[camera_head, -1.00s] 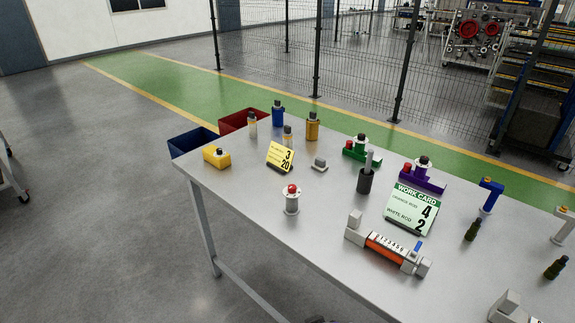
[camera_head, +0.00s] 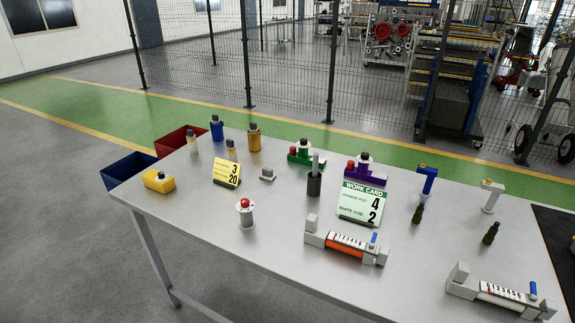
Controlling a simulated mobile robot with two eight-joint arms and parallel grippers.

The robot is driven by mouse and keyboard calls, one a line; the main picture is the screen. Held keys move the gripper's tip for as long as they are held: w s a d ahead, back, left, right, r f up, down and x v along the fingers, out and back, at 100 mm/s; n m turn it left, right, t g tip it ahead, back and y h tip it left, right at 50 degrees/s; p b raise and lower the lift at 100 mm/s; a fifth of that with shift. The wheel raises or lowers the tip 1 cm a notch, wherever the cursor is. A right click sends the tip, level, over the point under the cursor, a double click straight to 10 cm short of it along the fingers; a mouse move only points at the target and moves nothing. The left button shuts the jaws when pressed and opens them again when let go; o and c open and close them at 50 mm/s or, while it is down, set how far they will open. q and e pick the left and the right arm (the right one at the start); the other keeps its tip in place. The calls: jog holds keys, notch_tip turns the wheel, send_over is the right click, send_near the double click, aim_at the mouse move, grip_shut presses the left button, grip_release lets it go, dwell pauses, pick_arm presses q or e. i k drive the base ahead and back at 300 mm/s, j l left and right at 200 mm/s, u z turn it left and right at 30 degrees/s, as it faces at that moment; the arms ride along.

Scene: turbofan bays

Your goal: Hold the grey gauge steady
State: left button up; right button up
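Two grey measuring fixtures with number scales lie on the grey table. One (camera_head: 346,242) holds an orange rod near the front middle, and the other (camera_head: 500,292) holds a white rod at the front right. A pale grey hammer-shaped piece (camera_head: 492,195) stands upright at the right, with a similar blue piece (camera_head: 427,180) to its left. I cannot tell which of these is the grey gauge. Neither of my grippers is in view, and nothing touches these things.
A green-headed work card (camera_head: 362,203) stands mid-table. A yellow card (camera_head: 227,173), a red-topped grey cylinder (camera_head: 246,214), a dark cup with a grey rod (camera_head: 314,182), and green and purple holders stand around. Blue and red bins (camera_head: 130,168) sit at the far left edge.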

aim_at(244, 202)
jog(key=i+j+z, duration=0.1)
jog(key=j+z, duration=0.45)
jog(key=z, duration=0.2)
jog(key=j+z, duration=0.55)
jog(key=j, duration=0.3)
jog(key=k+j+z, duration=0.25)
jog(key=j, duration=0.3)
jog(key=i, duration=0.1)
